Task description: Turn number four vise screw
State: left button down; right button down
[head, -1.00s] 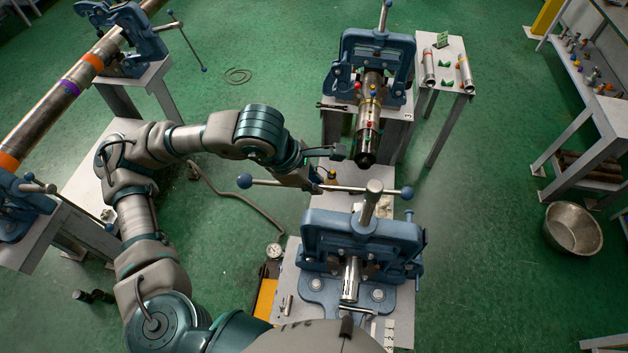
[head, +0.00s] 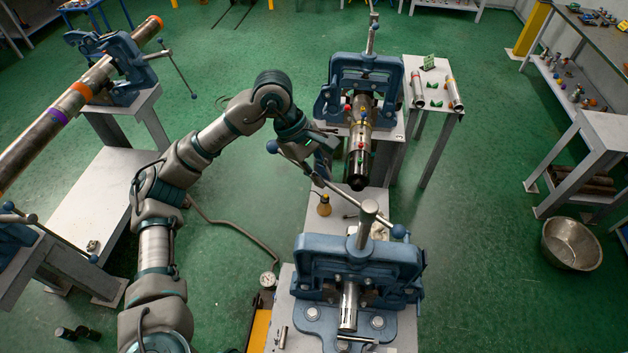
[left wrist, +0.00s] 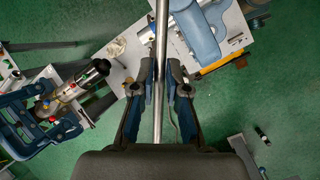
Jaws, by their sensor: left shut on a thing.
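The nearest blue vise (head: 350,268) stands on a pale bench at bottom centre, with a short metal pipe (head: 348,305) in it. Its upright screw (head: 367,222) carries a long steel handle bar (head: 345,198) with blue ball ends. The bar slants from upper left to lower right. My left gripper (head: 319,170) is on the bar's left half, left of the screw. In the left wrist view, my left gripper's fingers (left wrist: 160,72) are closed on both sides of the bar (left wrist: 158,115). I cannot read a number on this vise. My right gripper is not in view.
A second blue vise (head: 358,85) holds a pipe with coloured knobs (head: 359,150) just beyond. A long banded pipe (head: 70,105) lies at left. A metal bowl (head: 572,243) is on the floor at right.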

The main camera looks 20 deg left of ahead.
pick_arm(q)
jog(key=shift+w+d+r+m, duration=0.15)
jog(key=shift+w+m, duration=0.15)
jog(key=shift+w, duration=0.05)
jog(key=shift+w+d+r+m, duration=0.15)
jog(key=shift+w+m, duration=0.15)
jog(key=shift+w, duration=0.05)
jog(key=c, duration=1.3)
grip_release()
jog(key=shift+o, duration=0.6)
jog(key=shift+f, duration=0.1)
jog(key=v, duration=1.2)
jog(key=shift+w, duration=0.2)
jog(key=shift+a+f, duration=0.1)
jog(key=shift+f, duration=0.05)
